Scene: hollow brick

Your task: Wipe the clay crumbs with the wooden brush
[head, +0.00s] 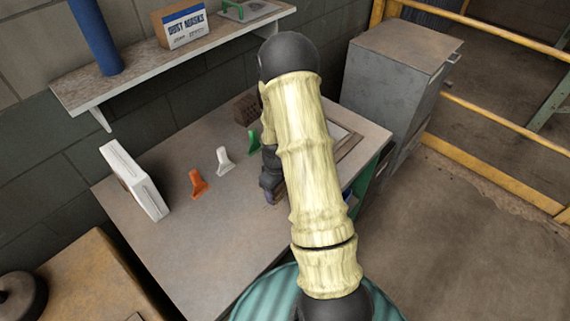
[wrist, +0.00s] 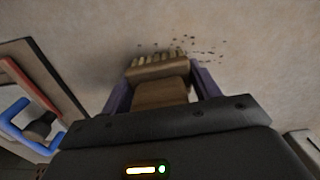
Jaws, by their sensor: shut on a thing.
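My gripper (wrist: 160,95) is shut on the wooden brush (wrist: 160,72), with a dark purple finger on each side of its block. The brush's pale bristles point away from my gripper, close to the table top. Dark clay crumbs (wrist: 190,46) lie scattered on the table just beyond the bristles, some right at their edge and more to the right. Whether the bristles touch the table is unclear. In the head view my gripper (head: 270,194) is low over the table, and my arm hides the crumbs and most of the brush.
On the table (head: 210,235) stand orange (head: 198,184), white (head: 225,160) and green (head: 253,140) tools, a white box (head: 134,180) and a brown hollow brick (head: 246,109). A wooden frame (wrist: 45,70) with red and blue things lies left in the wrist view. The table's front left is clear.

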